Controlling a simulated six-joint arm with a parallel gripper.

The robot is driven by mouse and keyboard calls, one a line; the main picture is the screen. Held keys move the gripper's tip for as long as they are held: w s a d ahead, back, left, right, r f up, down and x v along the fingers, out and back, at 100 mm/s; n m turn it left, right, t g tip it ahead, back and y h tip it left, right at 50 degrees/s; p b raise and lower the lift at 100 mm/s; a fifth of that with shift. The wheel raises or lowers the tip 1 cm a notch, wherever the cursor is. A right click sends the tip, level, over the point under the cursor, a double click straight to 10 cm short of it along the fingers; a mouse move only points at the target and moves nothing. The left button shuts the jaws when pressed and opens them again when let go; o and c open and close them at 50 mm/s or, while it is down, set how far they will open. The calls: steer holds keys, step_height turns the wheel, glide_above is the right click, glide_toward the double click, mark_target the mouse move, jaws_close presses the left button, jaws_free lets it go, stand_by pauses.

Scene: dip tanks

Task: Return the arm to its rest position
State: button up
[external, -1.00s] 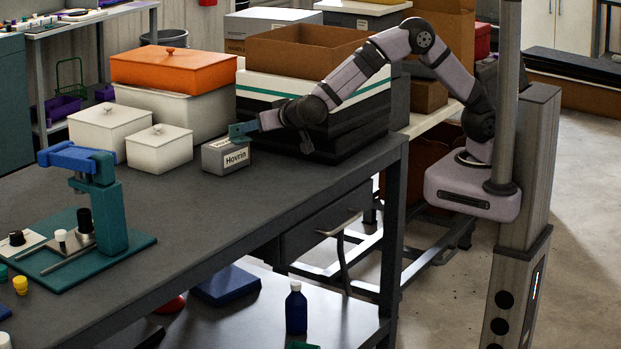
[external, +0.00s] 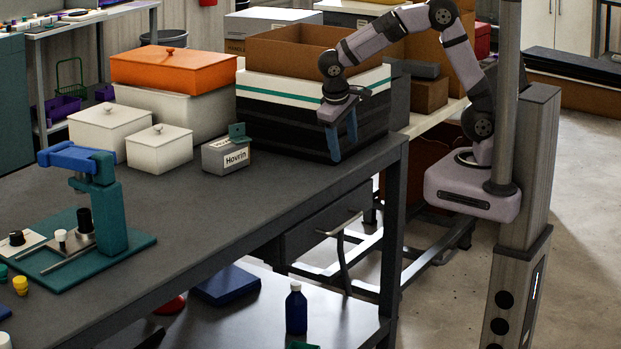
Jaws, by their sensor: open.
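My gripper (external: 343,150) is in the external view, with its blue fingers pointing down in front of the black and white stacked boxes, near the right end of the dark workbench (external: 190,215). The fingers hold nothing that I can see. My arm is bent up in an arch from its base at the right. The grey block labelled Hovrin (external: 225,157) stands on the bench to the left of my gripper, apart from it. A small teal piece (external: 238,133) sits at the top of this block.
White lidded tanks (external: 159,148) and a larger tank with an orange lid (external: 173,70) stand at the back left. An open cardboard box (external: 285,50) tops the stack behind my gripper. A teal and blue fixture (external: 110,205) stands at left. The bench's middle is clear.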

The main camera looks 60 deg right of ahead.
steer(key=s+d+f+g+y+p, duration=0.1)
steer(key=s+d+y+p, duration=0.3)
steer(key=s+d, duration=0.6)
steer(key=shift+s, duration=1.5)
